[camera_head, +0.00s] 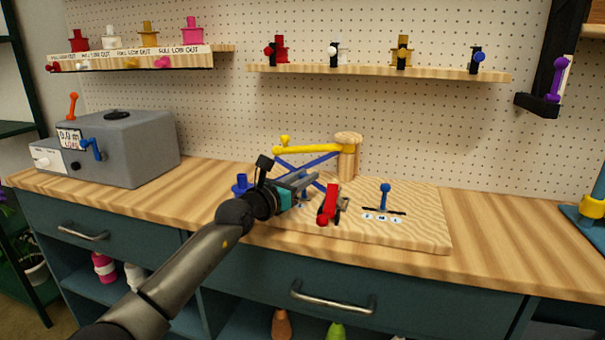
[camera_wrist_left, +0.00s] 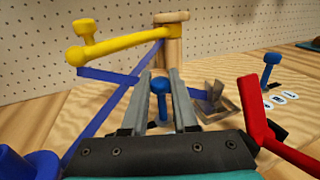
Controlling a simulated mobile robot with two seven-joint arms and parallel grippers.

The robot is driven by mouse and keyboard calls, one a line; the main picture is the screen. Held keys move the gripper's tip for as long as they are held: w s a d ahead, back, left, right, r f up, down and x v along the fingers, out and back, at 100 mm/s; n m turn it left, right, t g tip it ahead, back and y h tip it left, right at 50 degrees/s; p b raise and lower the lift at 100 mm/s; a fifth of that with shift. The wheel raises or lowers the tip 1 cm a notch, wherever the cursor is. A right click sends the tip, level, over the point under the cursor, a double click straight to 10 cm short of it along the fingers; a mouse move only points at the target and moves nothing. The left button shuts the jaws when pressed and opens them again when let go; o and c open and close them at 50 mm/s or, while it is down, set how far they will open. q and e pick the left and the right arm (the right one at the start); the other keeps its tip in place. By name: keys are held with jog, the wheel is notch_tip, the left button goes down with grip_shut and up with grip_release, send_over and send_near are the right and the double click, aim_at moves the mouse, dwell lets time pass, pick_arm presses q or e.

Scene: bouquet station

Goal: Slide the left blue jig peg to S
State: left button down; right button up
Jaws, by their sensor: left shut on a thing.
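The left blue jig peg (camera_wrist_left: 159,98) has a round head and stands upright between the fingers of my left gripper (camera_wrist_left: 160,78) in the left wrist view. My left gripper (camera_head: 314,180) is shut on it over the wooden jig board (camera_head: 425,222). In the head view the gripper mostly hides this peg and its slot and labels, so I cannot read its size mark. The right blue jig peg (camera_head: 385,196) stands in a dark slot with small white labels (camera_head: 381,217); it also shows in the left wrist view (camera_wrist_left: 271,68).
A red-handled clamp (camera_head: 329,202) stands just right of the gripper. Behind are a wooden post (camera_head: 348,158), a yellow arm (camera_head: 310,149) and crossing blue bars. A blue part (camera_head: 241,185) stands left. A grey machine (camera_head: 118,148) sits further left.

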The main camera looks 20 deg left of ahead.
pick_arm(q)
jog(key=shift+d, duration=0.25)
jog(key=c, duration=0.7)
grip_release()
